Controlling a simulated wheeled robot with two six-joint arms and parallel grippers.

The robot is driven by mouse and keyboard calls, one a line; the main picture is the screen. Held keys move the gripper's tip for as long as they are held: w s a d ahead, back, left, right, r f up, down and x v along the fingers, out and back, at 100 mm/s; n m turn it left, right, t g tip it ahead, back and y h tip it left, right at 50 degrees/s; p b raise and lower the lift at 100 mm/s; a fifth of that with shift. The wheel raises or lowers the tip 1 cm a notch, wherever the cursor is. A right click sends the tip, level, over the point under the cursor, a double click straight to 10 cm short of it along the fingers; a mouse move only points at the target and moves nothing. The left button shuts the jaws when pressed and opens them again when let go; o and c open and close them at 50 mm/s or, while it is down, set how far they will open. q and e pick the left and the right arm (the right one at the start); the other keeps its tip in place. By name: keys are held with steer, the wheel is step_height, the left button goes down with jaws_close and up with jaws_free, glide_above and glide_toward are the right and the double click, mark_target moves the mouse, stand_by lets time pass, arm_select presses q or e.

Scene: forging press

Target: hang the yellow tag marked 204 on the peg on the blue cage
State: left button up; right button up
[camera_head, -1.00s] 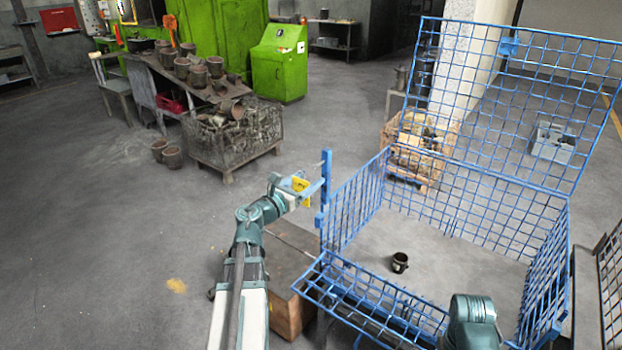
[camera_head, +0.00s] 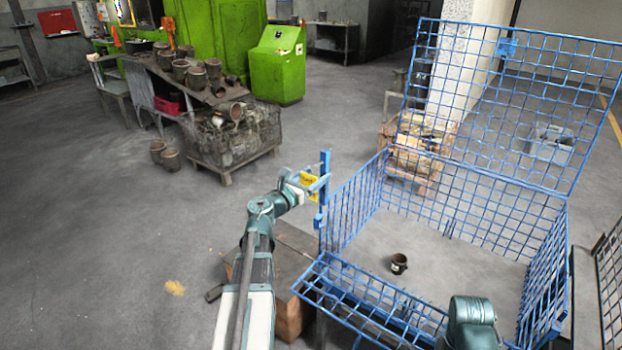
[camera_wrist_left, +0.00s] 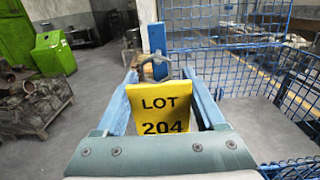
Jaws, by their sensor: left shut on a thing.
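The yellow tag (camera_head: 309,184) shows at my left gripper (camera_head: 322,184) in the head view. In the left wrist view the tag (camera_wrist_left: 158,108) reads LOT 204 and hangs upright, with a grey loop (camera_wrist_left: 153,62) at its top. The post (camera_wrist_left: 157,38) is just beyond the loop in the wrist view. I cannot make out the peg, or whether the loop touches it. My right gripper is out of view.
The cage's lid stands raised, and a dark cup (camera_head: 399,263) lies within the cage outline. A brown box (camera_head: 292,262) is below my left arm. A wire bin of scrap (camera_head: 236,135) and a green cabinet (camera_head: 277,65) stand farther back.

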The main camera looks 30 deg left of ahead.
mark_target(323, 172)
arm_select(q)
steer(key=shift+w+d+f, duration=0.15)
steer(key=shift+w, duration=1.6)
steer(key=shift+w+f+b, duration=0.3)
steer(key=shift+w+b, duration=0.1)
steer(key=shift+w, duration=0.2)
steer(key=o, duration=1.3)
steer(key=s, duration=0.9)
steer(key=s+a, duration=0.1)
steer(key=s, duration=0.3)
steer(key=shift+s, duration=0.4)
